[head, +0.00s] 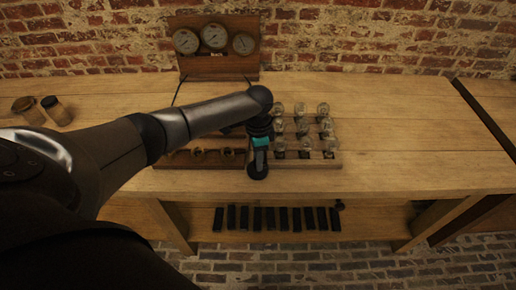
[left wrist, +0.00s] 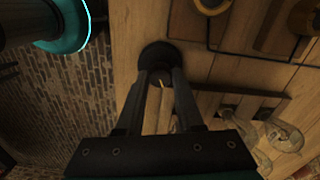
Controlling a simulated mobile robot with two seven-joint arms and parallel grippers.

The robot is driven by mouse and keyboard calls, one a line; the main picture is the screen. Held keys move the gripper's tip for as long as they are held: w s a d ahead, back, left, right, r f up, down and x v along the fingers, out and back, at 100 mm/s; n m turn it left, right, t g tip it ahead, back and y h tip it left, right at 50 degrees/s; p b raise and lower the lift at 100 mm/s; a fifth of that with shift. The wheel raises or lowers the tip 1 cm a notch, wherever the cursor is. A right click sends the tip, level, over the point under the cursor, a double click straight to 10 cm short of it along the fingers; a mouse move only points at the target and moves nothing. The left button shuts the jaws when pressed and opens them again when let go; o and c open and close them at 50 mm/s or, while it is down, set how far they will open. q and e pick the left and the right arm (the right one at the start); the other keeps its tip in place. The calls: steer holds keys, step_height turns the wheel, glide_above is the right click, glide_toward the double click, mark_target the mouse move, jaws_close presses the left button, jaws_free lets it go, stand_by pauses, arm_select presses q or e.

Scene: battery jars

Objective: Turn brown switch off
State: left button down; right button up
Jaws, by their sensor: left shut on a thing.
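My left gripper (head: 258,160) reaches down to the front edge of the bench, beside the right end of a brown switch board (head: 210,163). In the left wrist view its two fingers (left wrist: 162,85) close on a dark round thing (left wrist: 158,52), seen nearly end-on. I cannot tell whether this is a switch handle. Several brass-coloured round fittings (head: 198,153) sit on the board; one, ringed in yellow (left wrist: 210,5), shows in the left wrist view. My arm and gripper hide part of the board. My right gripper is out of view.
Several glass jars (head: 304,143) stand on a wooden rack right of the gripper. A gauge panel (head: 218,69) stands behind. Two small jars (head: 57,110) are at the far left. Several black blocks (head: 257,218) line the lower shelf. The bench's right side is clear.

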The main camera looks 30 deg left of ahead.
arm_select(q)
steer(key=n+p, duration=0.2)
steer(key=n, duration=0.1)
steer(key=shift+d+r+p, duration=0.1)
steer(key=shift+r+p, duration=0.05)
steer(key=shift+p, duration=0.2)
steer(key=n+p, duration=0.2)
steer(key=n, duration=0.1)
steer(key=shift+n+p, duration=0.3)
steer(key=shift+p, duration=0.05)
steer(key=n+p, duration=0.1)
steer(key=n, duration=0.2)
steer(key=shift+p, duration=0.4)
steer(key=shift+n+p, duration=0.55)
steer(key=shift+n, duration=1.15)
steer(key=c, duration=0.5)
jaws_free()
steer(key=shift+c, duration=0.2)
